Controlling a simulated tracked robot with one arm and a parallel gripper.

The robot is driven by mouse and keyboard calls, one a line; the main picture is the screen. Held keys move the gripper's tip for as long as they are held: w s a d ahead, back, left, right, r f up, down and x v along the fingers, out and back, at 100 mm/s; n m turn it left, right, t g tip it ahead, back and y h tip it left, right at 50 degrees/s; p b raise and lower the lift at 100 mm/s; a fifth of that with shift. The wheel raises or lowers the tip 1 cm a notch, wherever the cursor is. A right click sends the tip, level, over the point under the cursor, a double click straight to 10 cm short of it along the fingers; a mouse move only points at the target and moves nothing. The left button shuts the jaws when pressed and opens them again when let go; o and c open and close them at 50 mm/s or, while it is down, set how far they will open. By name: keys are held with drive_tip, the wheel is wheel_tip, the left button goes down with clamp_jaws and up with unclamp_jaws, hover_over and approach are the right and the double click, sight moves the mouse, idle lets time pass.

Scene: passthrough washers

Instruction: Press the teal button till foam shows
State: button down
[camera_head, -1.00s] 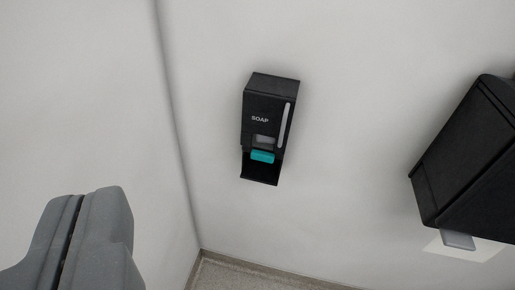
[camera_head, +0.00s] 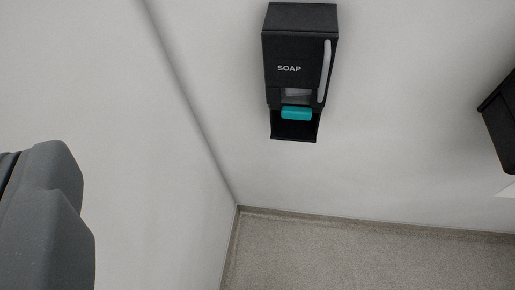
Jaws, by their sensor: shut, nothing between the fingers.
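A black soap dispenser (camera_head: 291,50) marked SOAP hangs on the white wall at the top centre of the view. The teal button (camera_head: 296,113) sits low on its front, above a dark open tray. No foam shows there. My grey gripper (camera_head: 45,215) is at the lower left, shut and empty. It is well to the left of the dispenser and apart from it. Part of it is cut off by the left edge of the picture.
A second black box (camera_head: 500,118) on the wall is cut off by the right edge. A wall corner runs down left of the dispenser. The speckled grey floor (camera_head: 350,255) below is clear.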

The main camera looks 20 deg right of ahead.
sight(296, 113)
drive_tip(key=w+d+f+m+b, duration=0.1)
drive_tip(key=w+d+f+m, duration=0.3)
drive_tip(key=f, duration=0.7)
drive_tip(key=w+d+f+m+g+b, duration=0.1)
drive_tip(key=w+d+f+m, duration=0.3)
drive_tip(key=d+f+m, duration=0.3)
drive_tip(key=w+d+f+m+b, duration=0.1)
drive_tip(key=w+d+f+m, duration=0.3)
drive_tip(key=f, duration=1.3)
drive_tip(key=d+m, duration=0.2)
drive_tip(key=m, duration=0.1)
drive_tip(key=shift+w+m+g, duration=0.25)
drive_tip(key=shift+m+g, duration=0.15)
drive_tip(key=w+d+p, duration=0.4)
drive_tip(key=w, duration=0.3)
drive_tip(key=shift+d, duration=0.4)
drive_tip(key=shift+w+r, duration=0.1)
drive_tip(key=shift+w, duration=0.1)
